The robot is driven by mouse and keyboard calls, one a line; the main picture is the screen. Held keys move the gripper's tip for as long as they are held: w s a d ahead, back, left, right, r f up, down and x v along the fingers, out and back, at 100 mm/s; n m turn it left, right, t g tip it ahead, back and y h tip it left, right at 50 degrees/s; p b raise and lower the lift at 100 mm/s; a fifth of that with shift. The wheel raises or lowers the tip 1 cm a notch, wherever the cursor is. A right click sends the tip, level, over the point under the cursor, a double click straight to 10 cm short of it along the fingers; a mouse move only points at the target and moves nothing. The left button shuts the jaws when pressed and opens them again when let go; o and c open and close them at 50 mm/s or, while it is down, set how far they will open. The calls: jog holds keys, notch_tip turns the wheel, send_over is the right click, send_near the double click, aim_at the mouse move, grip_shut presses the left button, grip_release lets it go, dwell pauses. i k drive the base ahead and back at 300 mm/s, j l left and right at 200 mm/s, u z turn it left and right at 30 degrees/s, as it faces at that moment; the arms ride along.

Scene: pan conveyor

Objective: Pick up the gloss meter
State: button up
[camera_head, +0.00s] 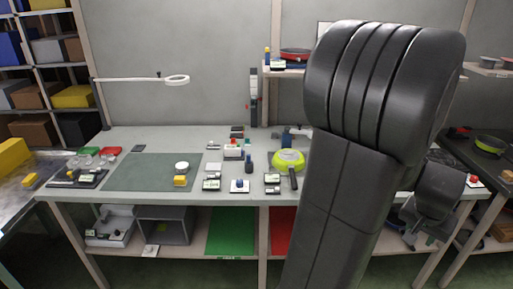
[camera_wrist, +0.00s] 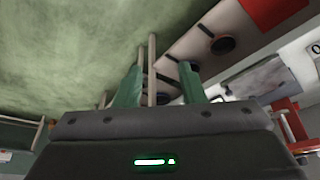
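I cannot tell for sure which item is the gloss meter. Several small instruments stand on the grey workbench (camera_head: 140,137). Among them are a dark-and-white device (camera_head: 212,183), a white one with a blue knob (camera_head: 239,186) and a small dark device with pale labels (camera_head: 272,182). My gripper (camera_wrist: 163,66) shows in the wrist view with its two green fingers apart and nothing seen held between them. It points away from the bench top, towards the floor and table legs. In the head view my arm covers the right part of the bench, and the fingers cannot be made out.
A green mat (camera_head: 130,171) lies on the bench's left, bearing a yellow block (camera_head: 180,181) and a white round item (camera_head: 182,166). A lime-green pan (camera_head: 288,158) stands mid-bench. A magnifier lamp (camera_head: 177,79) overhangs the left. Shelves (camera_head: 40,65) stand far left.

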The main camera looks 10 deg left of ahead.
aim_at(230, 150)
jog(key=i+u, duration=0.1)
jog(key=u, duration=1.35)
jog(key=i+l+u, duration=0.1)
jog(key=i, duration=0.35)
jog(key=i+l, duration=0.3)
jog(key=i, duration=0.15)
jog(key=i+l+u, duration=0.15)
jog(key=i, duration=0.3)
